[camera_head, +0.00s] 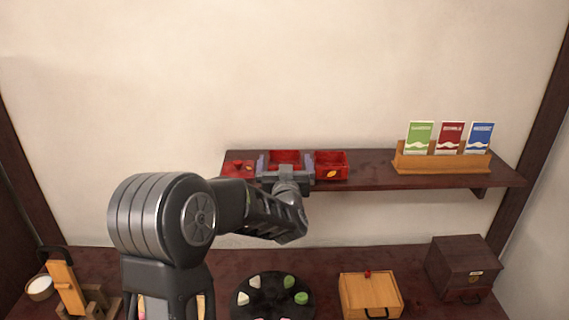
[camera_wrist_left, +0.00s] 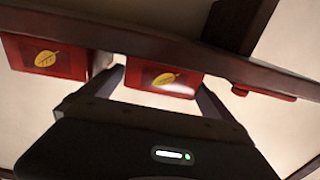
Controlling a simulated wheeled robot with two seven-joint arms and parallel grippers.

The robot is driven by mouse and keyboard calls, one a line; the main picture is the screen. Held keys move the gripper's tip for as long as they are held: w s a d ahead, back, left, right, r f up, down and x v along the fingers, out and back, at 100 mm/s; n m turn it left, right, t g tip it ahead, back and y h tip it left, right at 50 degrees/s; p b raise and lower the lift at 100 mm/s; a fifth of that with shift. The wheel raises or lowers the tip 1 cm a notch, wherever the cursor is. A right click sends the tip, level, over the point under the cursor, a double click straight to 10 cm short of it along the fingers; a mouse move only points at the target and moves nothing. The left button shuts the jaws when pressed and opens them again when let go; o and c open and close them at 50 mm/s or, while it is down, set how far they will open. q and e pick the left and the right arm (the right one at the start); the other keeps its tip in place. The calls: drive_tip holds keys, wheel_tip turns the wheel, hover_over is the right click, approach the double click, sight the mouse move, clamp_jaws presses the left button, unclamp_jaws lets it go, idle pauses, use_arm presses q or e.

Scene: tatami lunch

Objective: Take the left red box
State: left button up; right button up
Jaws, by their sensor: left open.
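The left red box (camera_head: 284,155) stands on the dark wall shelf (camera_head: 372,176). It also shows in the left wrist view (camera_wrist_left: 165,78), with a yellow leaf mark on its front. My left gripper (camera_head: 285,168) is open, with one finger on each side of this box; the fingers also show in the left wrist view (camera_wrist_left: 160,82). I cannot tell whether either finger touches it. My gripper hides the box's lower front in the head view. The right red box (camera_head: 331,165), also leaf-marked, stands just right of the gripper. My right gripper is not in view.
A small red lid-like piece with a knob (camera_head: 238,167) lies at the shelf's left end. A wooden holder (camera_head: 440,164) with green, red and blue packets stands on the right. Below are a round black tray (camera_head: 272,296), a wooden box (camera_head: 370,293) and a dark chest (camera_head: 462,268).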

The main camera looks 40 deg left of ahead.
use_arm(q)
drive_tip(key=x, duration=0.2)
drive_tip(key=shift+w+a, duration=0.2)
drive_tip(key=shift+c, duration=0.2)
drive_tip(key=c, duration=1.3)
drive_tip(key=shift+r, duration=0.15)
wheel_tip(320, 180, up, 10)
idle(0.7)
